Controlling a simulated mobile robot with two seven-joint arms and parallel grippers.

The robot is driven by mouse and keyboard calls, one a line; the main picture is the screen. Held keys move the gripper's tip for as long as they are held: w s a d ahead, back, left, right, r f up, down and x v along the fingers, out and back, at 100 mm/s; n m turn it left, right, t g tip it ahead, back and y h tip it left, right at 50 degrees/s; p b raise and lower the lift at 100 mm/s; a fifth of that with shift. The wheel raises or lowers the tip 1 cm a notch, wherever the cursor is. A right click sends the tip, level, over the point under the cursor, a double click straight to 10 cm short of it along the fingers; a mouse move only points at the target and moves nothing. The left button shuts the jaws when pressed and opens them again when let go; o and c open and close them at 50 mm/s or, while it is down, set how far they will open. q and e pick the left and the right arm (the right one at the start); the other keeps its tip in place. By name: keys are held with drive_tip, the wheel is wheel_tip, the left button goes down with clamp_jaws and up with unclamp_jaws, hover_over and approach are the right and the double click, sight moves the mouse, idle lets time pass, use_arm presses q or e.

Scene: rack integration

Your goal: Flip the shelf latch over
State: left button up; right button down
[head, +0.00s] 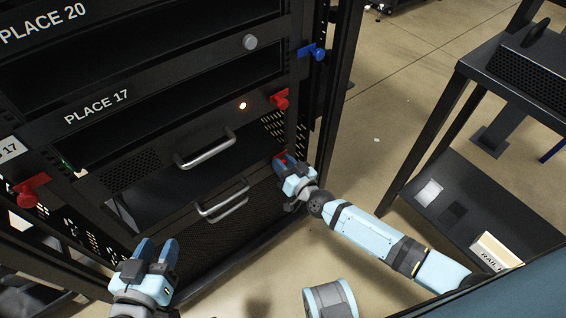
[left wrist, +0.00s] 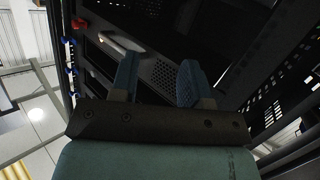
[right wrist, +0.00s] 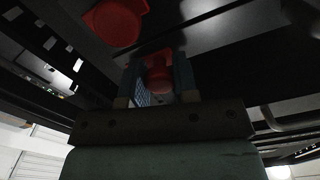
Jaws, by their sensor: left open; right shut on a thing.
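The rack (head: 150,140) carries red latches on its posts. One red latch (head: 280,99) is on the right post beside the PLACE 17 shelf, and another red latch (head: 30,190) is on the left post. My right gripper (head: 284,165) is at the right post below the upper red latch, shut on a lower red latch (right wrist: 158,76). In the right wrist view that latch sits between the fingers, with the other red latch above left. My left gripper (head: 157,252) is open and empty in front of the rack's lower left; its two blue fingers (left wrist: 155,80) show apart.
Two drawer handles (head: 205,148) stick out from the rack front. A blue latch (head: 312,52) is higher on the right post. A dark table (head: 510,75) with a lower shelf holding a rail box (head: 497,248) stands at right. Floor between is open.

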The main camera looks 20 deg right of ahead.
drive_tip(key=shift+s+a, duration=0.1)
drive_tip(key=shift+a, duration=0.05)
drive_tip(key=shift+s+a+r+p, duration=0.1)
drive_tip(key=shift+s+a+p, duration=0.05)
drive_tip(key=shift+a+p, duration=0.3)
drive_tip(key=shift+s+a+r+p, duration=0.15)
drive_tip(key=shift+a+p, duration=0.15)
drive_tip(key=shift+a, duration=0.15)
drive_tip(key=shift+s+a+f, duration=0.1)
drive_tip(key=shift+a+f, duration=0.1)
use_arm(q)
drive_tip(key=shift+s+a+f+g+y, duration=0.15)
drive_tip(key=shift+s+a+f+g, duration=0.1)
drive_tip(key=shift+f, duration=0.15)
drive_tip(key=shift+s+a+f+g+y, duration=0.1)
drive_tip(key=shift+a+f+g, duration=0.1)
drive_tip(key=shift+f, duration=0.25)
drive_tip(key=shift+s+a+f+g+y, duration=0.15)
drive_tip(key=shift+s+a+f+g, duration=0.1)
drive_tip(key=shift+f, duration=0.15)
use_arm(e)
drive_tip(key=shift+f, duration=0.1)
drive_tip(key=c, duration=0.9)
unclamp_jaws()
drive_tip(key=shift+a, duration=0.1)
drive_tip(key=shift+s, duration=0.1)
